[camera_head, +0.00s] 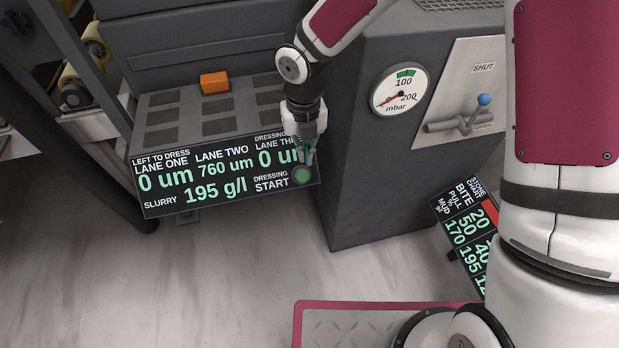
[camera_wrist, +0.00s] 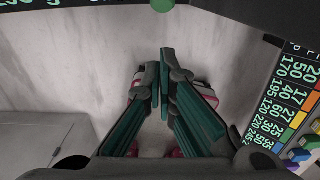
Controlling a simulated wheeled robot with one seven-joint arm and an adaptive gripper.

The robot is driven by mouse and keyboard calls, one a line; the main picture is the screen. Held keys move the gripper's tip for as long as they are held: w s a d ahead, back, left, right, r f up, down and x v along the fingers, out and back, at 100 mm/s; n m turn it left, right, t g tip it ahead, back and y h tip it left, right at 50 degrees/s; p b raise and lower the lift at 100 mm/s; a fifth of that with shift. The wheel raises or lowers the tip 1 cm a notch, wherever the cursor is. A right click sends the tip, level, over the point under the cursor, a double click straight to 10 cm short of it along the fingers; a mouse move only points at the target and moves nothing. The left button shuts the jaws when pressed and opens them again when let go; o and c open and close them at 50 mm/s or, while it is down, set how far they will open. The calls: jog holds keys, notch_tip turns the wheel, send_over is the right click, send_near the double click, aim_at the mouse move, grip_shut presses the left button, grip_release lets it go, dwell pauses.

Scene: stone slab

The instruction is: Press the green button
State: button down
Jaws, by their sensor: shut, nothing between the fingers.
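The green button (camera_head: 302,176) is a round green disc at the lower right of the black display panel (camera_head: 224,188), beside the words "DRESSING START". My gripper (camera_head: 309,154) is shut and empty, with its fingertips just above the button in the head view. From that view I cannot tell whether they touch it. In the wrist view the button (camera_wrist: 163,5) shows at the top edge, and my shut fingertips (camera_wrist: 165,54) are below it in the picture, apart from it.
A slab top with dark square recesses (camera_head: 222,127) and an orange block (camera_head: 214,82) lies behind the panel. A dark cabinet with a pressure gauge (camera_head: 400,89) and a blue-knobbed lever (camera_head: 484,99) stands right. A coloured chart (camera_head: 468,231) hangs lower right. Open floor lies in front.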

dwell(0.3)
jog(key=b, duration=0.2)
send_near(303, 176)
jog(key=s+f, duration=0.4)
jog(key=s, duration=0.1)
jog(key=shift+w+d+f, duration=0.2)
jog(key=shift+w+f, duration=0.65)
jog(key=shift+f, duration=0.1)
jog(key=shift+w+a+f, duration=0.15)
jog(key=shift+w+f, duration=0.3)
jog(key=shift+w, duration=0.1)
